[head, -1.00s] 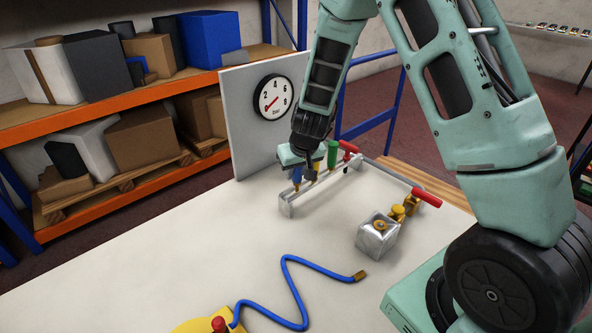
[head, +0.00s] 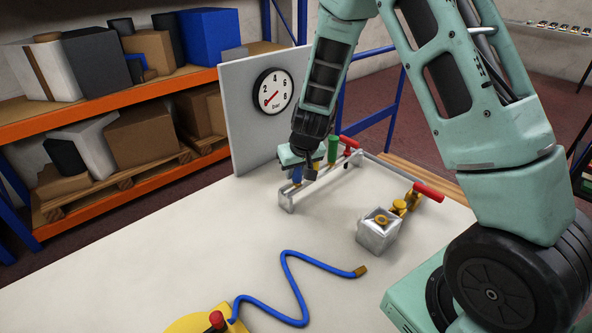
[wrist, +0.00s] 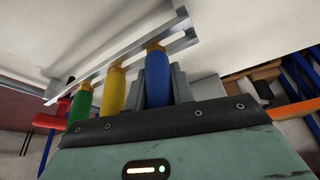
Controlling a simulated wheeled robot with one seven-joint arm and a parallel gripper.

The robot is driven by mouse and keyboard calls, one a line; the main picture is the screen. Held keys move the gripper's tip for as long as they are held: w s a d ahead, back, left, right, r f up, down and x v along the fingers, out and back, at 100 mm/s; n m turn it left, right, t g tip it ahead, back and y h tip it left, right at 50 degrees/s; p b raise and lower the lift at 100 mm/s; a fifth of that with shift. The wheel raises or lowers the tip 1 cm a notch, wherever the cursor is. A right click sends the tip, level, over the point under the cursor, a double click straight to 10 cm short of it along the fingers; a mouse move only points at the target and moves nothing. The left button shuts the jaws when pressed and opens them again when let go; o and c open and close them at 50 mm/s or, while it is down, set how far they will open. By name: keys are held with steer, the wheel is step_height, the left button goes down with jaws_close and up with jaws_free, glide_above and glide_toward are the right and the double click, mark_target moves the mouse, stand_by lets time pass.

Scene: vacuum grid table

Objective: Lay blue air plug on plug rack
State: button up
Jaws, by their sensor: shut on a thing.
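My gripper (wrist: 162,88) is shut on the blue air plug (wrist: 157,78), its fingers on either side of the plug's body. The plug's brass end is at the metal plug rack (wrist: 183,20), level with the ends of the neighbouring plugs. I cannot tell whether it is fully seated. A yellow plug (wrist: 113,92) and a green plug (wrist: 81,116) sit in the rack beside it. In the head view, the rack (head: 287,199) stands on the table, the green plug (head: 333,149) shows, and my gripper (head: 296,175) partly hides the blue plug.
A red-handled part (head: 348,142) is at the rack's far end. A metal block (head: 377,236) with a brass fitting and a red-handled valve (head: 428,192) stands to the right. A coiled blue hose (head: 290,275) lies in front. A gauge panel (head: 240,120) stands behind.

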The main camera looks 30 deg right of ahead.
steer(key=o, duration=1.1)
steer(key=shift+c, duration=0.2)
steer(key=shift+r, duration=0.1)
steer(key=d+p+v, duration=0.1)
steer(key=p+v, duration=0.3)
steer(key=v, duration=1.3)
steer(key=shift+a, duration=0.45)
steer(key=shift+r, duration=0.15)
